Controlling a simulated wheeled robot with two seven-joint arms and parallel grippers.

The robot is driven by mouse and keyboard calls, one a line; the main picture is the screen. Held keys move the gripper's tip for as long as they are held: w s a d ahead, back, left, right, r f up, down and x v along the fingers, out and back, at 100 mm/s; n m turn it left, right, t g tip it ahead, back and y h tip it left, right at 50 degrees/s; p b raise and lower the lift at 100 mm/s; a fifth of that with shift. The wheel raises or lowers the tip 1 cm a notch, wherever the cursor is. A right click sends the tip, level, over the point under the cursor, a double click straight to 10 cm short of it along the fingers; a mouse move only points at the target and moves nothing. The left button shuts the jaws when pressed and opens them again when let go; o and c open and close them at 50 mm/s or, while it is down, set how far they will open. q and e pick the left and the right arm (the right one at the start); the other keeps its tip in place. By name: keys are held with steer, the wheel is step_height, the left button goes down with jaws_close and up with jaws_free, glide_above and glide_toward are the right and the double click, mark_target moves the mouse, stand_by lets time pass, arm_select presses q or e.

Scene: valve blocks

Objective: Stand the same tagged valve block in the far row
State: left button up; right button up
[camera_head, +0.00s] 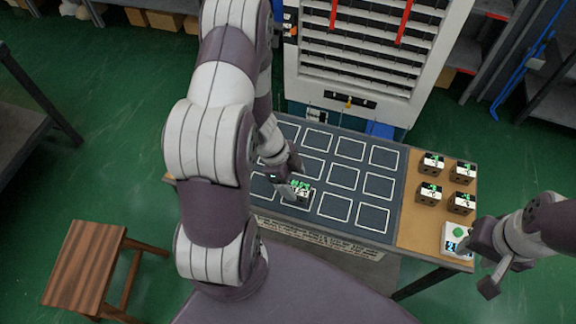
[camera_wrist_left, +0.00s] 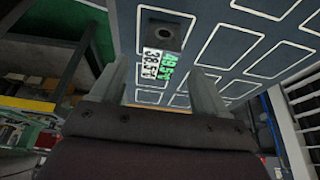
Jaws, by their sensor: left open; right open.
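A dark valve block (camera_head: 299,190) with green lettering and a white printed tag stands on the dark, white-outlined grid mat (camera_head: 322,187), in the near row, second cell from the left. In the left wrist view the block (camera_wrist_left: 163,36) shows a round dark hole, and its tag and green letters appear between my fingers. My left gripper (camera_head: 287,178) is open just over the block; whether the fingers touch it cannot be told. The far-row cells that show are empty. My right gripper (camera_head: 476,268) is open and empty at the table's right front corner.
Several dark blocks with green marks, one a near block (camera_head: 428,194), stand on the tan board (camera_head: 416,235) at right. A white box with a green button (camera_head: 457,238) is close to my right gripper. A white rack (camera_head: 365,60) rises behind the table. A wooden stool (camera_head: 85,262) is at left.

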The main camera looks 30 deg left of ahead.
arm_select(q)
steer(key=w+a+r+n+t+y+p, duration=0.1)
steer(key=w+a+r+n+y, duration=0.2)
steer(key=r, duration=0.5)
steer(key=w+r+n+t+y+p, duration=0.1)
steer(key=r+n+t+y, duration=0.1)
steer(key=r+n, duration=0.5)
steer(key=s+d+r+n+g, duration=0.2)
steer(key=s+d+r+n, duration=0.3)
steer(key=s+d, duration=0.2)
steer(key=shift+s+d+r+g+h, duration=0.15)
steer(key=shift+s+r+g+h, duration=0.15)
steer(key=shift+s+r+h, duration=0.15)
arm_select(e)
step_height(320, 180, up, 3)
steer(key=shift+r, duration=0.15)
